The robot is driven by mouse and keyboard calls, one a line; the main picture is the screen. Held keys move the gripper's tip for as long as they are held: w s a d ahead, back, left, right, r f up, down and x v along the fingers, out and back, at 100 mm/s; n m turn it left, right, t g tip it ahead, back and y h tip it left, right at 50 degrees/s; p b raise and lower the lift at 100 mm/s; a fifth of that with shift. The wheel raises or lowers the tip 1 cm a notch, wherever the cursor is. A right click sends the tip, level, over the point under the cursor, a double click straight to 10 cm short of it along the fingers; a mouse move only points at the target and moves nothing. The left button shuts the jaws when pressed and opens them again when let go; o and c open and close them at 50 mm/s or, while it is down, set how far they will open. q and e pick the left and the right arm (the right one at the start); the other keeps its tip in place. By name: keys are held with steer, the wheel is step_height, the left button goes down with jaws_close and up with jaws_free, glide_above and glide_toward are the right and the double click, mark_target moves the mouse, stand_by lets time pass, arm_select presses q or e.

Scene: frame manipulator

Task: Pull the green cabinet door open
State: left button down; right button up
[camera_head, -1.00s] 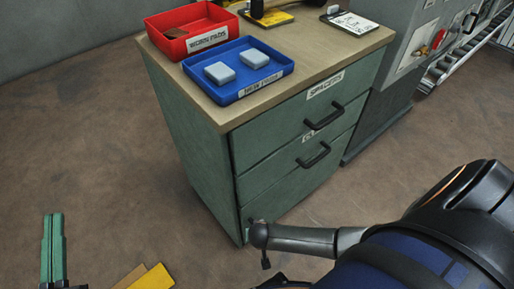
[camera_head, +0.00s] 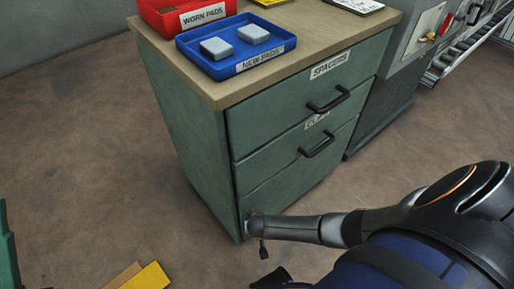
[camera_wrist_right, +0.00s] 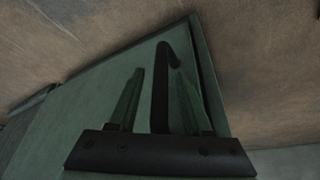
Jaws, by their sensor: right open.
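The green cabinet (camera_head: 180,130) stands in the middle of the head view, with a lower front panel (camera_head: 290,188) below its drawers. In the right wrist view the green door (camera_wrist_right: 90,110) fills the middle, with a black bar handle (camera_wrist_right: 161,90) on it. My right gripper (camera_wrist_right: 160,88) is open, its two green fingers on either side of the handle. I cannot tell whether they touch it. A dark line runs along the door's edge. In the head view my right arm hides the lower front of the cabinet. A green part of my left gripper (camera_head: 8,250) shows at the left edge.
Two drawers with black handles, the upper (camera_head: 328,101) and the lower (camera_head: 317,146), are shut. A blue tray (camera_head: 270,62) with two pads and a red tray (camera_head: 160,18) stand on top. A grey machine (camera_head: 405,60) stands to the right. Floor is open to the left.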

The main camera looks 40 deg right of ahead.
steer(key=shift+f, duration=0.1)
steer(key=shift+c, duration=0.2)
jaws_close()
stand_by(1.2)
